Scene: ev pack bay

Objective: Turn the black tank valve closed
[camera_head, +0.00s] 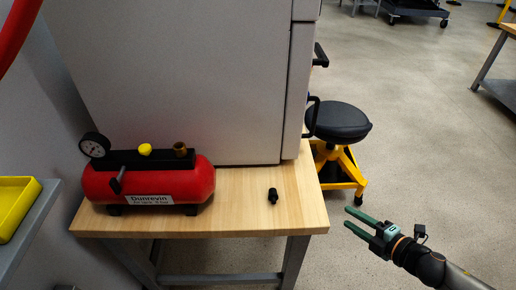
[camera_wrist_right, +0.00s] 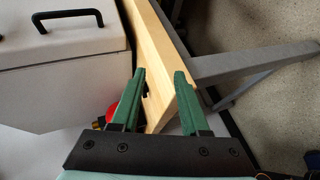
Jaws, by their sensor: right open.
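The red air tank (camera_head: 180,184) lies on the left of the wooden bench, with a label on its front. A black lever (camera_head: 117,180), which looks like the tank valve, sticks up at a tilt on the tank's front left. A dial gauge (camera_head: 94,145), a yellow knob (camera_head: 145,149) and a brass fitting (camera_head: 180,148) sit along its top. My right gripper (camera_head: 348,217) is open and empty, off the bench's right edge and far from the tank. In the right wrist view, its fingers (camera_wrist_right: 160,74) partly hide the red tank (camera_wrist_right: 113,112). My left gripper is not in view.
A small black part (camera_head: 272,196) lies on the wooden bench (camera_head: 240,213), right of the tank. A large grey cabinet (camera_head: 180,80) stands behind. A black-seated stool (camera_head: 338,122) is beyond the bench's right edge. A yellow tray (camera_head: 14,205) is at far left.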

